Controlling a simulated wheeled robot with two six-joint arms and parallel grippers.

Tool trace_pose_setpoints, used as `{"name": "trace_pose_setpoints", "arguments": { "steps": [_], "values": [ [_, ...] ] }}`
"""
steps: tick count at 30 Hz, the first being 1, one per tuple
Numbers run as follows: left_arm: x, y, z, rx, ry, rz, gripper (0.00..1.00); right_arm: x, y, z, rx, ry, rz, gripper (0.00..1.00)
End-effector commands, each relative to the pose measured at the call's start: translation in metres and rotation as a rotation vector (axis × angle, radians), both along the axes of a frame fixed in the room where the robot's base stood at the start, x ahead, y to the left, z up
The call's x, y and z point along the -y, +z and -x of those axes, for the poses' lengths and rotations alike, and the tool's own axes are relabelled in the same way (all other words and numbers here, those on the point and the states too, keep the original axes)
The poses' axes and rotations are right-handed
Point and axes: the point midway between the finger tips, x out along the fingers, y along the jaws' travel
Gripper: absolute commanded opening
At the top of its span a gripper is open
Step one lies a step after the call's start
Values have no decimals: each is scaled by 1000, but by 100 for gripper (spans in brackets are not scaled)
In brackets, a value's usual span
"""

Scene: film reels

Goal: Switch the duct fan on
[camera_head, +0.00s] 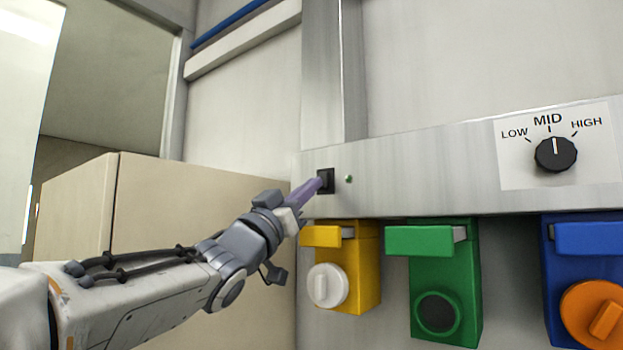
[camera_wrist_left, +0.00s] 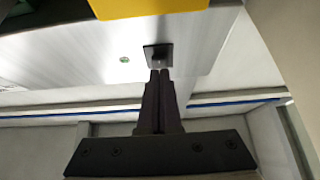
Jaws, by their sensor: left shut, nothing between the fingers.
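A small black switch (camera_head: 327,181) sits on a metal panel strip (camera_head: 430,170) in the head view, with a small green light (camera_head: 349,179) just right of it. My left gripper (camera_head: 318,184) is shut and empty, its purple-looking fingertips at the switch. The wrist view shows the shut fingers (camera_wrist_left: 160,75) pointing at the black switch (camera_wrist_left: 158,56), their tips at its lower edge. I cannot tell whether they touch it. The green light also shows in the wrist view (camera_wrist_left: 125,60). No fan is seen. My right gripper is not in view.
A dial (camera_head: 556,154) marked LOW, MID, HIGH points at MID. Below the strip hang a yellow box (camera_head: 366,270) close to my gripper, a green box (camera_head: 458,270) and a blue box (camera_head: 560,275). A beige cabinet (camera_head: 190,205) stands behind my left arm.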

Motion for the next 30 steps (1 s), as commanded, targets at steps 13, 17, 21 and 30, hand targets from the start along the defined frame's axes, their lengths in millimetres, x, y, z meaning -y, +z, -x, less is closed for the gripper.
{"name": "trace_pose_setpoints", "arguments": {
  "steps": [13, 17, 21, 30],
  "values": [
    [5, -1, -6, 2, 0, 0, 0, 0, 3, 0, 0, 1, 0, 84],
    [6, -5, -7, 11, 0, 7, 0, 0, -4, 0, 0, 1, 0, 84],
    [8, -13, -12, 50, -2, 35, 0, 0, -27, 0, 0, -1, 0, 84],
    [9, -6, -12, 72, 0, 51, 0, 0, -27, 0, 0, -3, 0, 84]
  ]
}}
